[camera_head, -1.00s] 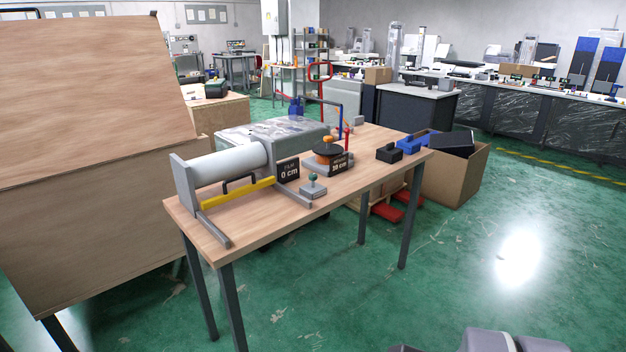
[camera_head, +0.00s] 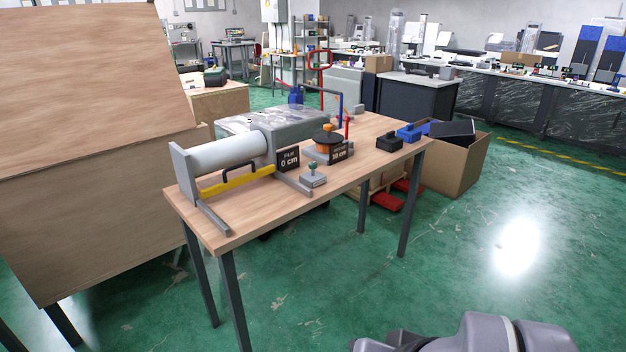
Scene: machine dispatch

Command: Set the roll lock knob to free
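A wooden-topped table (camera_head: 240,225) carries a machine with a large pale roll (camera_head: 228,157) on a grey frame. A sign reading "0 cm" (camera_head: 288,160) stands beside the roll. Part of my arm shows at the bottom right. My gripper is not in view.
A black block (camera_head: 389,143) and a blue block (camera_head: 410,132) lie at the table's right end. A cardboard box (camera_head: 462,168) stands right of the table. A large wooden panel (camera_head: 90,90) stands at the left. Green floor (camera_head: 400,290) is clear in front.

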